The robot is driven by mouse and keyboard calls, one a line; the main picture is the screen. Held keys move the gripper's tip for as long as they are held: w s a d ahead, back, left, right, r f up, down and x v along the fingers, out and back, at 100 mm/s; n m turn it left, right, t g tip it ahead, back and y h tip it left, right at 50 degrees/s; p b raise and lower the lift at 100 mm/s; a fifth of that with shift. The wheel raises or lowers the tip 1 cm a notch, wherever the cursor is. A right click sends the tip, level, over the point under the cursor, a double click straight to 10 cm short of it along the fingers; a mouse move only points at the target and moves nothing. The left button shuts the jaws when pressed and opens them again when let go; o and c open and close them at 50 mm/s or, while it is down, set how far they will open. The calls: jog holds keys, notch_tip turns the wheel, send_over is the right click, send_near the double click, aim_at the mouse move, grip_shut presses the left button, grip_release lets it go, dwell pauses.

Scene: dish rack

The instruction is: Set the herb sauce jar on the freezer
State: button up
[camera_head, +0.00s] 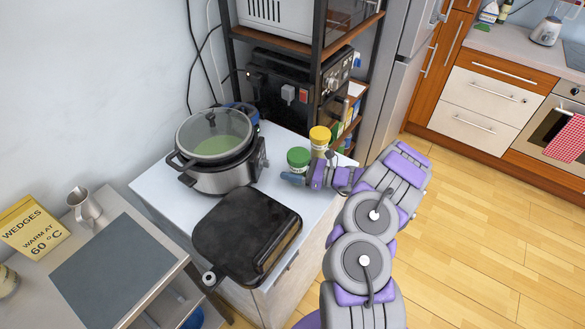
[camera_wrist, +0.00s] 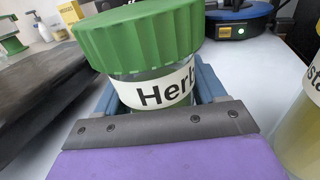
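The herb sauce jar (camera_head: 298,158) has a green lid and a white label reading "Herb". It is at the right side of the white-topped unit (camera_head: 325,190), beside a yellow-lidded jar. In the wrist view the herb sauce jar (camera_wrist: 140,35) fills the middle, between the blue fingers of my gripper (camera_wrist: 155,95). My gripper (camera_head: 293,179) also shows low beside the jar in the head view. The fingers flank the jar closely; whether they press on it is unclear. The jar's base is hidden. I cannot tell which unit is the freezer.
A yellow-lidded jar (camera_head: 319,138) stands close behind; its glass shows at right in the wrist view (camera_wrist: 302,125). A slow cooker (camera_head: 218,172) and black grill (camera_head: 247,232) crowd the white top. A dark rack (camera_head: 318,60) and tall grey fridge (camera_head: 395,80) stand behind.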

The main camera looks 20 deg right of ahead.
jog(key=o, duration=0.4)
jog(key=shift+d, duration=0.65)
jog(key=shift+f, duration=0.1)
jog(key=shift+a, duration=0.15)
jog(key=shift+s, duration=0.15)
jog(key=p+v, duration=0.3)
jog(key=v, duration=1.4)
jog(key=shift+d+f, duration=0.15)
jog(key=shift+d, duration=0.25)
grip_shut()
